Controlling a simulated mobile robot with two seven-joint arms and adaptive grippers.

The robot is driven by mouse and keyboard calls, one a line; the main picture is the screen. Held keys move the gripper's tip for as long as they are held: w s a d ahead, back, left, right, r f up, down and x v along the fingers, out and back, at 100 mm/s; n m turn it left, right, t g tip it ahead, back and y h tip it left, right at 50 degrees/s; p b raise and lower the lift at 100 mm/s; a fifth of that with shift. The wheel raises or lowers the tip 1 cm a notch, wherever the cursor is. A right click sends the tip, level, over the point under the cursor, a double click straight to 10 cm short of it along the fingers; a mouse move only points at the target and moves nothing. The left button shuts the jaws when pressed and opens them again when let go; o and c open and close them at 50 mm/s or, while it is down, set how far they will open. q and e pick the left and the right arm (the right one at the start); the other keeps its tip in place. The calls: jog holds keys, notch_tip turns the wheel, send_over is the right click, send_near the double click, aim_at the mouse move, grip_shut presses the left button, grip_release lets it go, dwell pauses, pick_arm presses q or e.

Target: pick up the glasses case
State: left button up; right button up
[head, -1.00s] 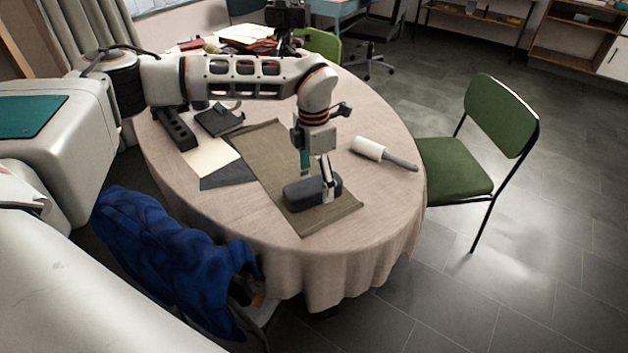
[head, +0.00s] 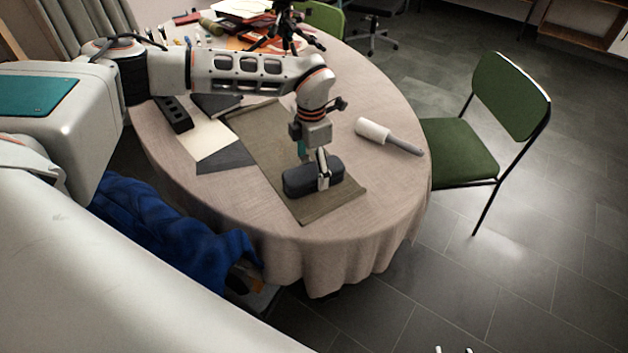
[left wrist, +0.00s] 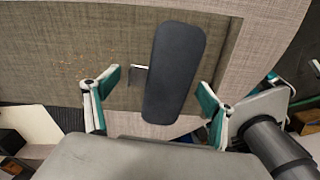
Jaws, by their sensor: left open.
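The glasses case (head: 298,183) is a dark blue-grey, rounded, elongated box lying on an olive-brown mat (head: 262,135) on the round table. In the left wrist view the case (left wrist: 175,70) is seen from above, lying lengthwise between the open fingers. My left gripper (head: 313,168) points down over the case. One finger is on the near side of the case, the other is partly hidden behind it. In the left wrist view the left gripper (left wrist: 159,90) shows gaps on both sides of the case. Small pale tips at the bottom edge of the head view may be my right gripper (head: 455,350).
A lint roller (head: 375,130) lies to the right of the mat. White paper (head: 207,138), a dark sheet and black objects lie left. A black tripod (head: 287,30) stands at the back. A green chair (head: 465,150) and a chair with blue cloth (head: 170,235) flank the table.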

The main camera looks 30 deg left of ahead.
pick_arm(q)
jog(key=shift+f, duration=0.35)
jog(key=c, duration=1.3)
jog(key=shift+r, duration=0.1)
jog(key=shift+c, duration=0.2)
jog(key=shift+r, duration=0.1)
